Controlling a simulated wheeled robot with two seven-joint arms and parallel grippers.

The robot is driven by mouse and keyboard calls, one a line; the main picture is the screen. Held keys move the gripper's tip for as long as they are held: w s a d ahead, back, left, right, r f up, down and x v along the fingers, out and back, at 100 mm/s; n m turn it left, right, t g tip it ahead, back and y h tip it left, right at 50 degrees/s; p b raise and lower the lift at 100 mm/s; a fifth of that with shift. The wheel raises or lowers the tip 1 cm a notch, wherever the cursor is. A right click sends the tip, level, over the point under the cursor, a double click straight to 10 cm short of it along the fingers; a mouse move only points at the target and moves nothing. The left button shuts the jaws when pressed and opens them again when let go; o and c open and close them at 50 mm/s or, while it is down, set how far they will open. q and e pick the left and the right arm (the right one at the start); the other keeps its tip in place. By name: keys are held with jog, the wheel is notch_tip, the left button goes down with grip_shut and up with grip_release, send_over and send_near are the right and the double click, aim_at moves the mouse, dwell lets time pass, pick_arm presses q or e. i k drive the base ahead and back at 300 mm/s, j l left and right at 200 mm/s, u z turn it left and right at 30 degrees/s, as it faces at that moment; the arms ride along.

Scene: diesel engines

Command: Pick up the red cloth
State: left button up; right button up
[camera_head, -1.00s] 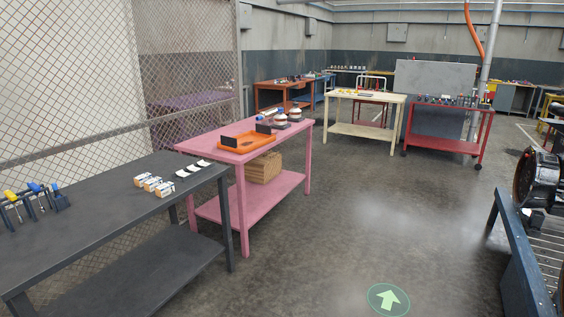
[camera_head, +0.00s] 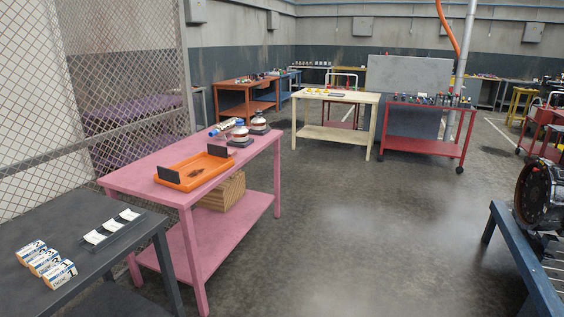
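I cannot make out a red cloth for sure in the head view. Small red and yellow items (camera_head: 336,92) lie on the cream table (camera_head: 310,97) farther back, too small to identify. The pink table (camera_head: 150,170) stands ahead on the left and bears an orange tray (camera_head: 194,171) with black end plates. Neither of my grippers is in view.
A dark grey table (camera_head: 40,222) at the lower left bears several small white-and-orange boxes (camera_head: 45,263). A red cart (camera_head: 425,146) stands at the back right. A blue stand (camera_head: 515,240) with an engine (camera_head: 537,192) is at the right. The middle floor is clear.

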aim_at(231, 153)
jog(key=i+z, duration=0.25)
jog(key=i, duration=0.6)
jog(key=i+z, duration=0.3)
jog(key=i, duration=0.55)
jog(key=i+j+u, duration=0.1)
jog(key=i+u, duration=0.25)
jog(key=i, duration=0.25)
jog(key=i+u, duration=0.35)
jog(key=i, duration=0.25)
jog(key=i+l+u, duration=0.35)
jog(key=i, duration=0.2)
jog(key=j, duration=0.1)
